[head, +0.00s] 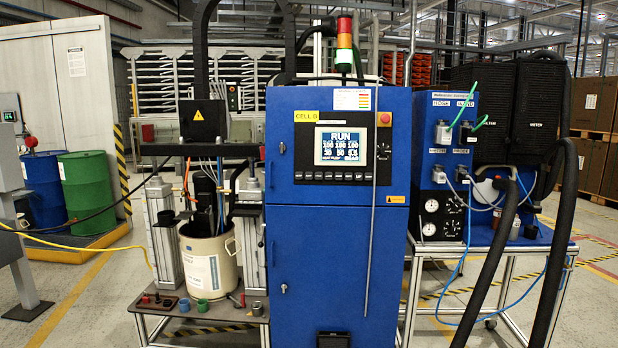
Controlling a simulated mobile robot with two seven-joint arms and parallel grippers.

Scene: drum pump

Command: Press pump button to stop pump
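The blue pump cabinet (310,235) stands upright in the middle of the head view. Its screen (339,146) reads RUN above rows of numbers. Neither gripper is in view.
A signal light (344,50) tops the cabinet, its green section bright. A blue gauge unit (441,165) stands right on a metal-framed table, with thick black hoses in front. Blue and green drums (87,185) stand left. A yellow cable (85,247) crosses the left side.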

